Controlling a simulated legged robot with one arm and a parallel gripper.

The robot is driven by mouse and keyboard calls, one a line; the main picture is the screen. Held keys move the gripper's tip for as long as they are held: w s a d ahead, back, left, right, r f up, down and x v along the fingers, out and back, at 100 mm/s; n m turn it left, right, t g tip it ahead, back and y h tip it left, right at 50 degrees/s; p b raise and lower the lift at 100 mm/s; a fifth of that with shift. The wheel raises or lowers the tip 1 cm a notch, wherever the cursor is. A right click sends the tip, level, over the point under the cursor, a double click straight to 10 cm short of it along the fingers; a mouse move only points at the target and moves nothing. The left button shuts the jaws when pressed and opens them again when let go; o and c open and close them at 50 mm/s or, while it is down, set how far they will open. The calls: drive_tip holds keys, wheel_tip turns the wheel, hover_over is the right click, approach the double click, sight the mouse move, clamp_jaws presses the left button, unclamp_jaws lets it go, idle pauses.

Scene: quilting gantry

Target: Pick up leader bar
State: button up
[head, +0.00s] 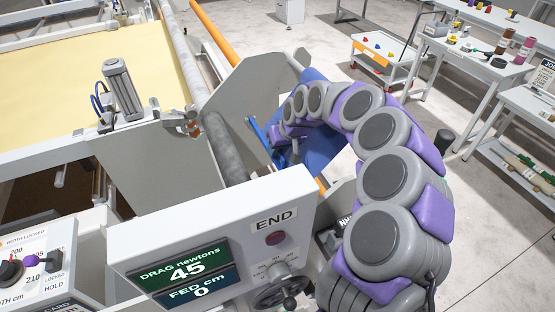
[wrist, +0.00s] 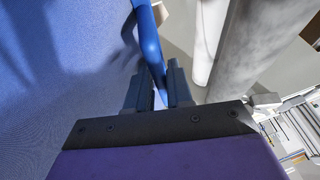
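A slim blue bar, which I take to be the leader bar, runs down from the top of the wrist view (wrist: 148,45) into the space between my fingers. In the head view a blue bar (head: 259,133) shows beside the blue fabric roll, left of my arm's end. My gripper (wrist: 160,78) has its two dark fingers on either side of the bar. The gap between them is narrow, and I cannot tell whether they press on it. In the head view my gripper (head: 292,150) is small and partly hidden by the gantry panel and my arm.
Blue fabric (wrist: 65,75) fills the left of the wrist view, close to my gripper. Grey rollers (wrist: 250,45) stand to the right. The control panel (head: 215,240) is in front, reading drag 45 and fed 0. A white cart (head: 383,60) and workbenches stand at the back right.

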drive_tip(key=shift+a, duration=0.3)
drive_tip(key=shift+c, duration=1.4)
drive_tip(key=shift+a, duration=0.4)
clamp_jaws()
drive_tip(key=shift+d, duration=0.1)
